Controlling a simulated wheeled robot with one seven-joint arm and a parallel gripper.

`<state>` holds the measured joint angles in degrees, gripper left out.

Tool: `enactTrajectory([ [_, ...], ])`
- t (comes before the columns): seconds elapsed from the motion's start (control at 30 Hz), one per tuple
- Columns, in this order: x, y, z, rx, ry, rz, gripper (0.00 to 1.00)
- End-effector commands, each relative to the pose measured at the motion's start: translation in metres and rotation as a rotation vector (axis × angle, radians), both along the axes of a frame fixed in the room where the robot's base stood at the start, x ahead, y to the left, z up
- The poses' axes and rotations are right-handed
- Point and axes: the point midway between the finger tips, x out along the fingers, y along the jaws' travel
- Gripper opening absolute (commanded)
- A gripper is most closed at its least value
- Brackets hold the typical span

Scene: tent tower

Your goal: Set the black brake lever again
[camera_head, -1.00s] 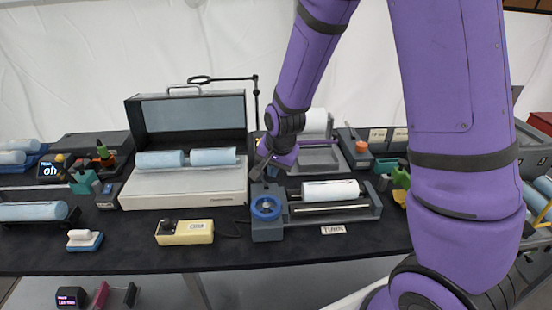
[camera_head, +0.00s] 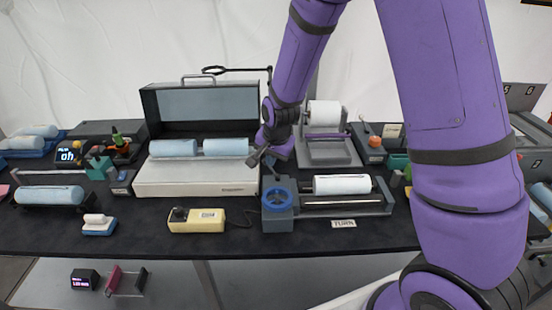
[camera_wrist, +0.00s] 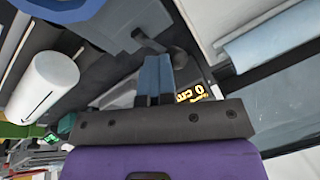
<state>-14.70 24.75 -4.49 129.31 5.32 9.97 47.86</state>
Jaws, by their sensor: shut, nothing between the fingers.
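My gripper (camera_head: 257,162) is shut and empty. In the head view it hangs above the left end of a grey winding device with a blue handwheel (camera_head: 277,197) and a white roll (camera_head: 342,184). In the wrist view my closed fingertips (camera_wrist: 155,62) point at a grey surface, and a short dark lever-like piece (camera_wrist: 146,38) shows just beyond them. I take it for the black brake lever, but cannot tell whether the fingers touch it. In the head view my gripper hides that spot.
An open grey case (camera_head: 190,178) with two light blue rolls stands left of my gripper. A yellow control box (camera_head: 196,221) and a "TURN" label (camera_head: 343,223) lie in front. A stand with a white roll (camera_head: 325,114) is behind. The table's front strip is mostly clear.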

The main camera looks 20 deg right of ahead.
Motion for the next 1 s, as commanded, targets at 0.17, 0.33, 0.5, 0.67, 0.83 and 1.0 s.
enactTrajectory([
  [0.17,0.004,0.011,-0.004,0.001,0.0,0.003,0.0],
  [0.33,0.004,0.013,-0.004,0.001,-0.001,0.007,0.0],
  [0.5,0.004,0.014,-0.004,0.003,-0.002,0.009,0.0],
  [0.67,0.004,0.011,-0.003,0.003,-0.002,0.009,0.0],
  [0.83,0.001,0.004,-0.003,0.002,-0.001,0.008,0.0],
  [1.0,-0.001,-0.003,-0.003,0.001,0.0,0.006,0.0],
])
